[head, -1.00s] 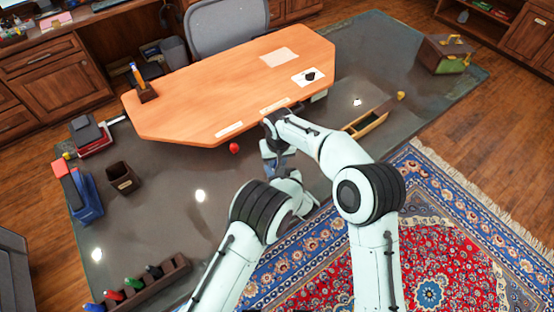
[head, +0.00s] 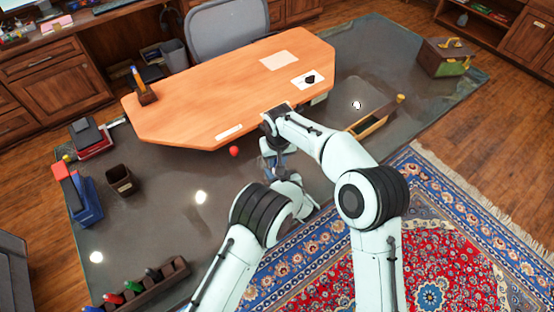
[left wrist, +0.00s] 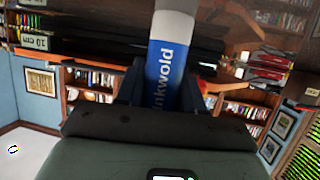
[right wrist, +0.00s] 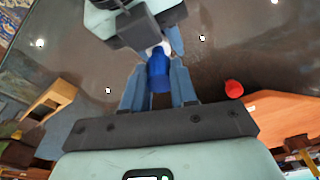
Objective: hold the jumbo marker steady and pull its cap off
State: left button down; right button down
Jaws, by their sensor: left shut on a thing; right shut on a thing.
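The jumbo marker shows in the left wrist view as a white and blue barrel (left wrist: 164,62) lettered "Inkwold". My left gripper (left wrist: 160,88) is shut on this barrel. In the right wrist view, my right gripper (right wrist: 158,88) is shut on the marker's blue cap (right wrist: 158,74). A short white part shows between the cap and my left gripper; I cannot tell whether cap and barrel still touch. In the head view my left gripper (head: 276,163) is just below my right gripper (head: 272,128), and the marker between them is mostly hidden by the arms.
The wooden desk (head: 190,110) lies just beyond my grippers. A red ball-like thing (head: 235,151) is by its near edge. An open drawer-like tray (head: 370,126) is at the right. A dark bin (head: 121,180) and a rack of markers (head: 150,284) stand at the left.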

jog(key=shift+r, duration=0.1)
jog(key=shift+r, duration=1.95)
pick_arm(q)
jog(key=c, duration=0.6)
grip_release()
pick_arm(e)
jog(key=shift+f, duration=0.1)
